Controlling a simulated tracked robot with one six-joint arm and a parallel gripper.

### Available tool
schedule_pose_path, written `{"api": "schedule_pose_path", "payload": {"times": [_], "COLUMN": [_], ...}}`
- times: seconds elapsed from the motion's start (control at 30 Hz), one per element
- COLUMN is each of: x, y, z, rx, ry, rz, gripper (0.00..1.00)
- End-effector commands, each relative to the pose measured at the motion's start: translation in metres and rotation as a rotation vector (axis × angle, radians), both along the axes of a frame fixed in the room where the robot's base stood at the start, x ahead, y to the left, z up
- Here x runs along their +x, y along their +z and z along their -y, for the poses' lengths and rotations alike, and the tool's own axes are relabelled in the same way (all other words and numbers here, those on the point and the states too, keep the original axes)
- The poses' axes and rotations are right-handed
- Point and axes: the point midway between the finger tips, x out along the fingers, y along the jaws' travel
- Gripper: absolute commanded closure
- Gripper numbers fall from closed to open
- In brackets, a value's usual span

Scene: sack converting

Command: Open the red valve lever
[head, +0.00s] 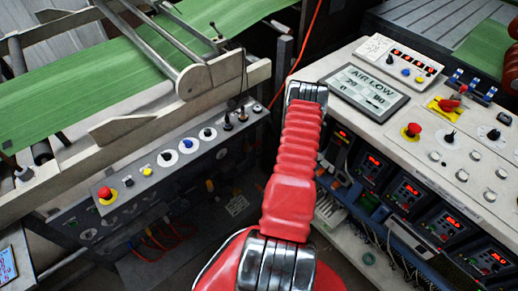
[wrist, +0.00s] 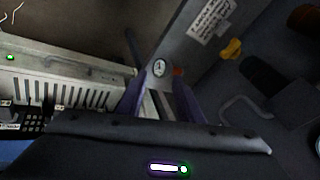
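In the wrist view, a small red piece (wrist: 178,71), possibly the valve lever, shows just beyond the right finger, beside a round white-faced gauge (wrist: 159,67). It is dim and small, so its shape and setting cannot be told. My gripper (wrist: 158,92) has two purple fingers standing apart, with nothing clearly held between them. The gauge lies ahead between the fingertips; whether anything touches is unclear. In the head view, my red arm reaches away, and my gripper is hidden. A red rotary handle on a yellow plate (head: 450,104) sits on the right console.
The right console (head: 408,150) has a screen (head: 368,90) reading "AIR LOW". A green belt machine (head: 90,65) stands left, with a control panel below. In the wrist view, a yellow handle (wrist: 232,49) is upper right, and a pale vented box (wrist: 65,80) is left.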

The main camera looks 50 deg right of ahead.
Motion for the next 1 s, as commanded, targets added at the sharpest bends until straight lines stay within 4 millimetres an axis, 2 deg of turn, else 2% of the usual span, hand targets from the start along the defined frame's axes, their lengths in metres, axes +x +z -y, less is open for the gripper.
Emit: {"api": "schedule_pose_path", "payload": {"times": [0.03,0.17,0.37,0.57,0.8,0.9,1.0], "x": [-0.001,0.004,0.020,0.038,0.051,0.051,0.050], "y": [-0.009,-0.021,-0.015,0.019,0.083,0.101,0.109], "z": [-0.002,-0.003,0.002,0.015,0.033,0.036,0.037], "rx": [-0.001,-0.017,-0.047,-0.069,-0.066,-0.051,-0.035], "ry": [-0.032,-0.121,-0.241,-0.333,-0.404,-0.423,-0.438], "rz": [0.042,0.184,0.436,0.719,1.061,1.148,1.192], "gripper": [0.67,0.67,0.67,0.67,0.67,0.67,0.67]}}
